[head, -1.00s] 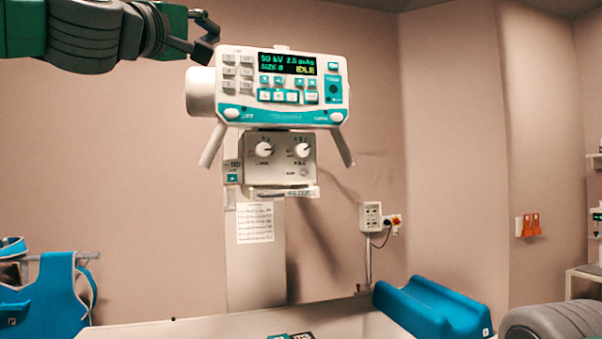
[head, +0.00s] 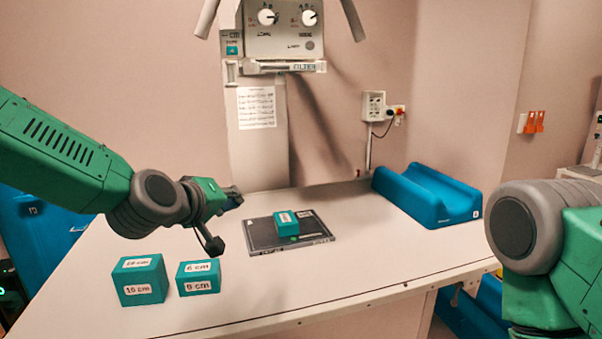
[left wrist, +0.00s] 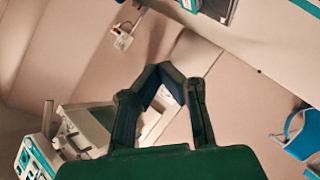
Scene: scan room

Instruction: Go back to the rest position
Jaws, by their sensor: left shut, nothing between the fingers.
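My left gripper (head: 234,197) hangs above the left part of the white table, short of the dark flat plate. In the left wrist view its fingers (left wrist: 163,73) come together at the tips with nothing between them. My left arm (head: 65,155) reaches in from the left edge, sloping down to the right. My right arm (head: 565,240) shows only as a green and grey joint at the right edge. My right gripper is out of view.
The white table (head: 370,265) bears two teal blocks (head: 139,280) (head: 198,277), a dark plate (head: 262,236) with a small teal block (head: 286,223), and a blue trough cushion (head: 430,197). The X-ray unit (head: 282,30) stands behind. The table's front middle is clear.

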